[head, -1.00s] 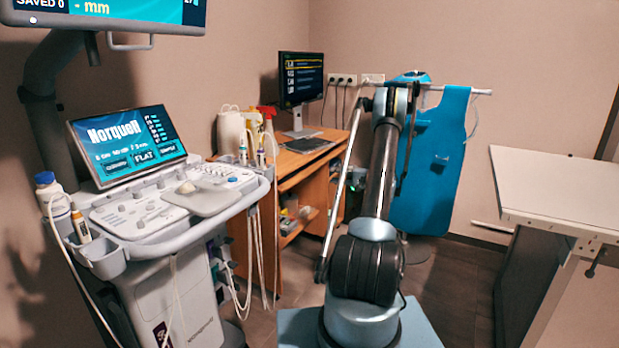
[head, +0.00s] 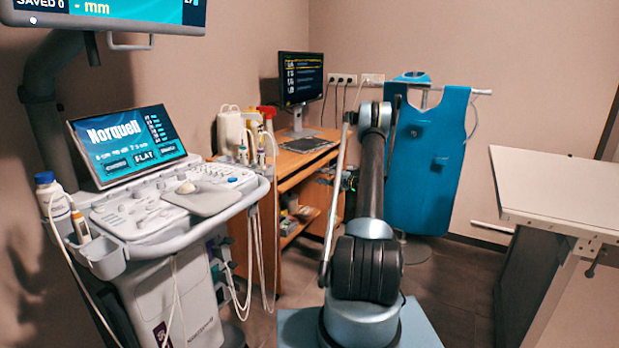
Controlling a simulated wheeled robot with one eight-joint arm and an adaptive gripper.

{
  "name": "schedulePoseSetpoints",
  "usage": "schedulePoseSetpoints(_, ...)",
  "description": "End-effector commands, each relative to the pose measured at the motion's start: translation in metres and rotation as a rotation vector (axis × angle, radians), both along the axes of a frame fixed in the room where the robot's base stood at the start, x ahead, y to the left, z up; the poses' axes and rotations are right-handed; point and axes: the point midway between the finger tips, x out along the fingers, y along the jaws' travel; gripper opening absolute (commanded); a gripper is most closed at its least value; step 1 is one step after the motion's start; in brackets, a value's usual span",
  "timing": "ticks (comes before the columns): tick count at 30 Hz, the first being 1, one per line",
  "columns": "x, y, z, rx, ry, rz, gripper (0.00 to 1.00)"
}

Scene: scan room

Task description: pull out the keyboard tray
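The wooden desk (head: 291,165) stands against the back wall, left of my arm. A dark flat keyboard-like item (head: 308,144) lies on its top. Below the front edge of the top is a narrow gap with a wooden board, which looks like the keyboard tray (head: 290,184), pushed in under the top. My arm rises in the middle and bends away from me at its elbow. Small dark parts by the desk's right front edge may be my gripper (head: 336,178), partly hidden behind my arm's thin rod. Its fingers are too small to make out, and I see no clear contact with the tray.
An ultrasound cart (head: 165,215) with hanging probe cables stands at left, close to the desk. A monitor (head: 301,79) and bottles stand on the desk. A blue apron (head: 428,160) hangs behind my arm. A white table (head: 560,190) is at right. Floor between is open.

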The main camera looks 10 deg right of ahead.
Motion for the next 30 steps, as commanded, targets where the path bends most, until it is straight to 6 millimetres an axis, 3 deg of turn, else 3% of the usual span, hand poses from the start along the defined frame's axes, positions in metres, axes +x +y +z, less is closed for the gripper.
schedulePoseSetpoints(6, 0.022, 0.031, 0.0, 0.0, 0.0, 0.002, 0.35)
schedulePoseSetpoints(12, 0.036, 0.05, 0.0, 0.0, 0.0, 0.001, 0.35)
schedulePoseSetpoints(26, 0.042, 0.058, 0.0, 0.0, 0.0, 0.0, 0.35)
schedulePoseSetpoints(30, 0.042, 0.058, 0.0, 0.0, 0.0, 0.0, 0.03)
